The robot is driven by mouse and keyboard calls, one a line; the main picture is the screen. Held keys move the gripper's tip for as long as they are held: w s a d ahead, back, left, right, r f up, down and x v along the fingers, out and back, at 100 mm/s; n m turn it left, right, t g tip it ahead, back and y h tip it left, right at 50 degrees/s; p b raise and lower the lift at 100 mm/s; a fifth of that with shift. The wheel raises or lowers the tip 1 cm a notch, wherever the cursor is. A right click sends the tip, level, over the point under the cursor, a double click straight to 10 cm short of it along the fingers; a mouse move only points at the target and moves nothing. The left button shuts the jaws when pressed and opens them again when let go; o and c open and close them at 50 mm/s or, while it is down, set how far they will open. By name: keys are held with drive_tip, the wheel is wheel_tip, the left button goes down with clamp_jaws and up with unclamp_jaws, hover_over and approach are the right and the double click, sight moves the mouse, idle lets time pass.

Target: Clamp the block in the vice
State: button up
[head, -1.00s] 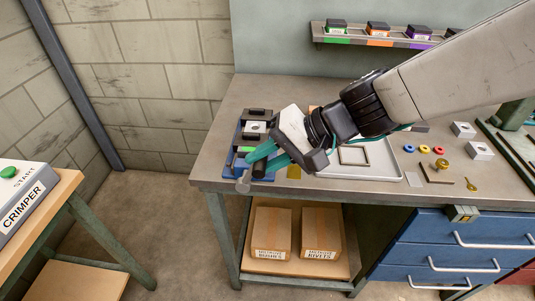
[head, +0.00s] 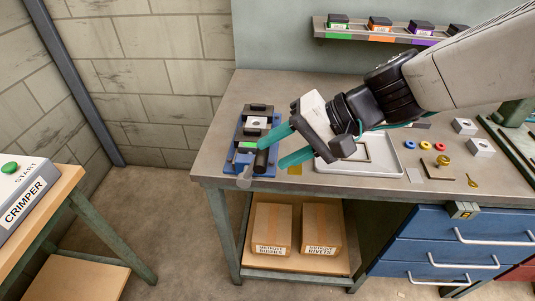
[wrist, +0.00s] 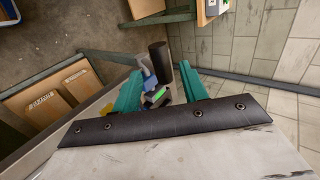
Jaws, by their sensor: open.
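The vice (head: 242,135) has a blue base and dark jaws with a green patch, and sits at the left end of the bench. The silver block (head: 256,123), with a dark hole, lies between its dark jaw parts; I cannot tell whether both jaws touch it. A black cylinder (head: 261,162) and a grey knob (head: 244,180) are at the vice's front end. My gripper (head: 272,150) is open and empty, its teal fingers just right of the vice's front. In the wrist view the black cylinder (wrist: 160,62) and green patch (wrist: 157,95) appear between the fingers; the block is hidden there.
A pale tray (head: 335,166) lies right of my gripper, with washers and silver blocks (head: 481,148) farther right. A shelf of coloured bins (head: 378,36) is on the back wall. A crimper (head: 22,192) stands on a separate table at left.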

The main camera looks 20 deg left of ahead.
drive_tip(key=v, duration=0.4)
drive_tip(key=shift+d, duration=0.15)
